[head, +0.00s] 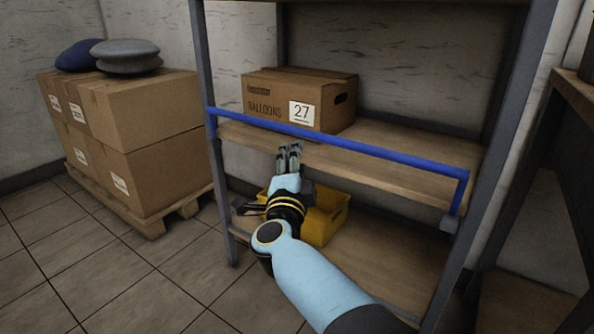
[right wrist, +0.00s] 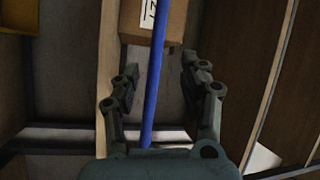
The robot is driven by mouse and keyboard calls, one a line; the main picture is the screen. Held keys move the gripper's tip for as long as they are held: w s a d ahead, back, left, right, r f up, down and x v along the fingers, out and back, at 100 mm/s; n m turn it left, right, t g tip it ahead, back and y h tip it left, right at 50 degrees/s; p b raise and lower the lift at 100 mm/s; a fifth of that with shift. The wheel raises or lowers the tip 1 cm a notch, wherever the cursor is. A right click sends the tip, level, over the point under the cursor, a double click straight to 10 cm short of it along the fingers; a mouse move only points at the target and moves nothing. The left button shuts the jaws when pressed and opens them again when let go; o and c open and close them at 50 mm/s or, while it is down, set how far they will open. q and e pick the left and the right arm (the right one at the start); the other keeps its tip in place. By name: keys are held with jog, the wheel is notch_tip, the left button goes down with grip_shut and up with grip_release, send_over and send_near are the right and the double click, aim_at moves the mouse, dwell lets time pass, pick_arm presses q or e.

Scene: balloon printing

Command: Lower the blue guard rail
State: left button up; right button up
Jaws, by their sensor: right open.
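The blue guard rail (head: 345,142) runs across the front of the shelf rack, above the edge of the middle shelf board (head: 400,180). My left gripper is not in view.
A balloon box (head: 280,100) marked 27 stands on the middle board behind the rail. A yellow bin (head: 325,220) sits below, partly hidden by my right arm. Stacked cartons (head: 150,120) on a pallet stand left. The tiled floor (head: 120,265) in front is clear.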

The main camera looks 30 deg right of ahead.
aim_at(297, 135)
jog(key=w+d+m+b, duration=0.1)
jog(key=w+d+b, duration=0.1)
jog(key=w, duration=0.1)
jog(key=w+d+m+h+b, duration=0.1)
jog(key=w+d+b, duration=0.1)
jog(key=w, duration=0.1)
jog(key=w+d+r+m+g+b, duration=0.1)
jog(key=w+d+b, duration=0.1)
jog(key=w+d, duration=0.1)
jog(key=shift+w+d+r+h+b, duration=0.1)
jog(key=shift+w+h+b, duration=0.3)
jog(key=shift+w, duration=0.2)
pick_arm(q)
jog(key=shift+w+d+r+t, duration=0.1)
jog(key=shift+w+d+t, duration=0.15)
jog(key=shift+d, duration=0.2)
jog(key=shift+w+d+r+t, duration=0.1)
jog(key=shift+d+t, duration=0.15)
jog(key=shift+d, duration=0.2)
pick_arm(e)
jog(key=shift+w+d+r, duration=0.15)
jog(key=shift+d, duration=0.05)
grip_shut()
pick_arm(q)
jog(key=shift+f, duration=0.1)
